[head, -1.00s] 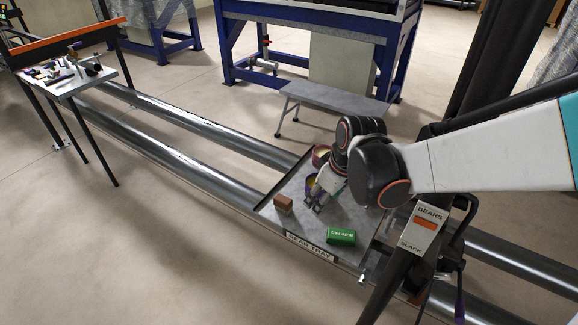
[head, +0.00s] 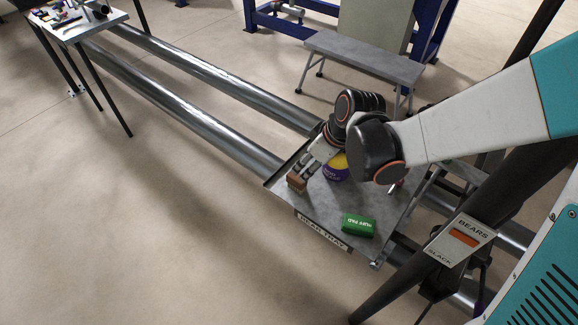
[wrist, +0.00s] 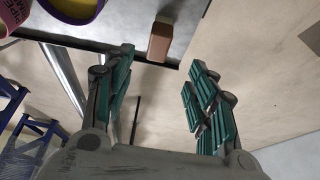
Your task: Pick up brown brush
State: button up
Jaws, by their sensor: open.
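The brown brush (head: 296,183) is a small brown block at the left edge of the grey tray (head: 330,207). In the wrist view the brush (wrist: 160,43) lies ahead of and between my two green-padded fingers, near the tray edge. My gripper (wrist: 163,66) is open and empty. In the head view my gripper (head: 304,168) is just behind and above the brush, with its fingertips close to it. I cannot tell whether they touch it. Part of the brush's far side is hidden by my gripper.
A purple tub with yellow contents (head: 335,170) stands on the tray beside my gripper, and a green box (head: 358,225) lies at the tray's front right. Pipes (head: 190,105) run beneath the tray. A grey bench (head: 360,58) stands behind.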

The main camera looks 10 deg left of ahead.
aim_at(297, 177)
jog(key=b+x, duration=0.6)
jog(key=x, duration=0.5)
jog(key=shift+w+f, duration=0.1)
jog(key=c, duration=1.2)
